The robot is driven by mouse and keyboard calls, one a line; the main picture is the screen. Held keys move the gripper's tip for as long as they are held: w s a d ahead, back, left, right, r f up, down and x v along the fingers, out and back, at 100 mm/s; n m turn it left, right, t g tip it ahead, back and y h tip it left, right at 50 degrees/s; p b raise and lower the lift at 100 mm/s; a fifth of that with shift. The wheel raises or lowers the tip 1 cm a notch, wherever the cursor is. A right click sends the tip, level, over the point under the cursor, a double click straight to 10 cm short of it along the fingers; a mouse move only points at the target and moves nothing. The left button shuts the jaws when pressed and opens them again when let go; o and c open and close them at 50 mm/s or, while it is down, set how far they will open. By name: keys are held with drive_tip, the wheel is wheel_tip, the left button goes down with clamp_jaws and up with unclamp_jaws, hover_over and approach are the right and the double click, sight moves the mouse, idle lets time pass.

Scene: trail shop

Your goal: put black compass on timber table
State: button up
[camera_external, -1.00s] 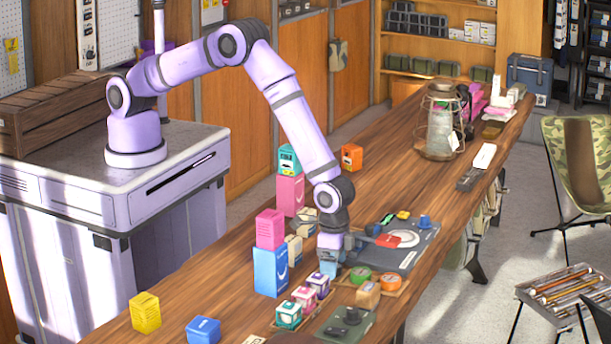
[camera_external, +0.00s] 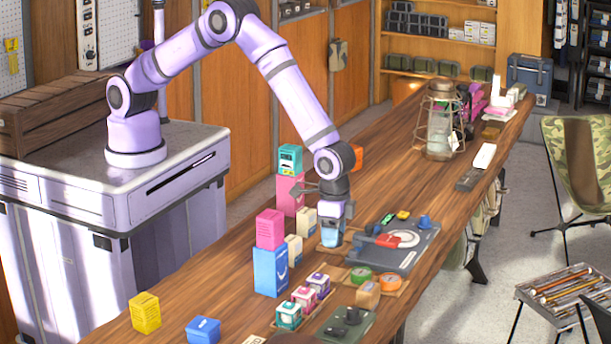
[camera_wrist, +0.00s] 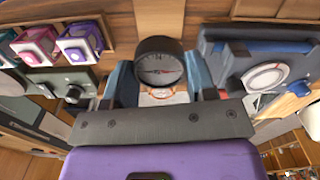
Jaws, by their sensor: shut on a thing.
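The black compass (camera_wrist: 160,64), round with a pale dial and a red needle, sits between the two fingers of my gripper (camera_wrist: 160,82) in the wrist view. My gripper is shut on it. In the external view my gripper (camera_external: 332,236) points down, low over the long timber table (camera_external: 385,180), beside the grey board. The compass is not clearly visible there, and I cannot tell whether it touches the table.
A grey board (camera_external: 414,250) with several small items lies right of my gripper. Pink (camera_external: 270,229) and blue (camera_external: 270,271) boxes stand left. Small cube boxes (camera_external: 304,298) and a tray with round tins (camera_external: 389,281) are in front. A lantern (camera_external: 440,120) stands farther back; bare wood lies before it.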

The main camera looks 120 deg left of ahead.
drive_tip(key=shift+r, duration=1)
drive_tip(key=s+a+f+n, duration=0.15)
drive_tip(key=a+n, duration=0.35)
drive_tip(key=a, duration=1.3)
drive_tip(key=s+a+f+n, duration=0.1)
drive_tip(key=s+a, duration=0.3)
drive_tip(key=a, duration=0.5)
drive_tip(key=s+a+n, duration=0.4)
drive_tip(key=a, duration=0.5)
drive_tip(key=s+a+f+n, duration=0.1)
drive_tip(key=s+a+n, duration=0.2)
drive_tip(key=a, duration=0.6)
drive_tip(key=shift+s+a+f, duration=0.1)
drive_tip(key=shift+s+f, duration=0.1)
drive_tip(key=shift+s, duration=0.35)
drive_tip(key=shift+s+a+f, duration=0.1)
drive_tip(key=shift+s+f, duration=0.05)
drive_tip(key=shift+s, duration=0.35)
drive_tip(key=s+a+n, duration=0.1)
drive_tip(key=s+a, duration=0.2)
drive_tip(key=s, duration=0.1)
drive_tip(key=s+a+n, duration=0.2)
drive_tip(key=s+a, duration=0.2)
drive_tip(key=s+a+f+n, duration=0.1)
drive_tip(key=s+a+n, duration=0.1)
drive_tip(key=s+a, duration=0.2)
drive_tip(key=shift+f, duration=0.1)
hover_over(381, 176)
drive_tip(key=shift+s+f, duration=0.15)
drive_tip(key=shift+f, duration=2.35)
